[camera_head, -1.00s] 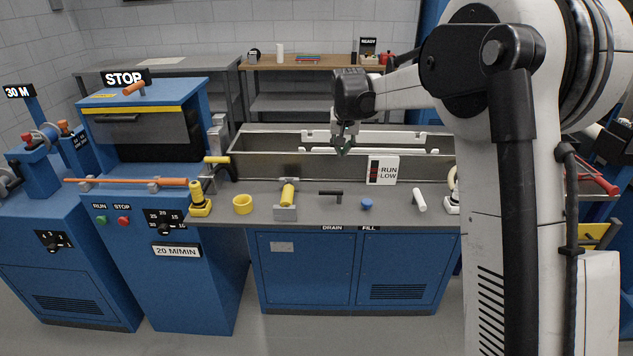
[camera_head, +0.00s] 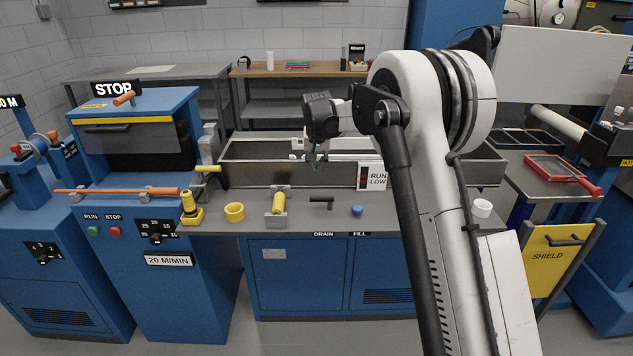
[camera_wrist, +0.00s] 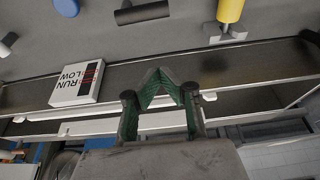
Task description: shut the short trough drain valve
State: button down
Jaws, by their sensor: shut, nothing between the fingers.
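The drain valve appears to be the black T-shaped handle (camera_head: 321,201) on the grey ledge in front of the metal trough (camera_head: 262,174), above the DRAIN label (camera_head: 323,234). Its bar lies roughly left to right in the head view.
A blue knob (camera_head: 357,210) stands right of the handle, above the FILL label (camera_head: 359,234). A RUN/LOW sign (camera_head: 372,177) is on the trough front. The ledge around the black handle is clear.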

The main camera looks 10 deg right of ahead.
aim_at(322, 199)
jog(key=x, duration=1)
jog(key=shift+s+p, duration=0.1)
jog(key=shift+p, duration=0.2)
jog(key=shift+s+a, duration=0.25)
jog(key=shift+s, duration=0.9)
jog(key=shift+s+a+f, duration=0.15)
jog(key=shift+s, duration=0.65)
jog(key=shift+a+f, duration=0.1)
jog(key=shift+a, duration=0.05)
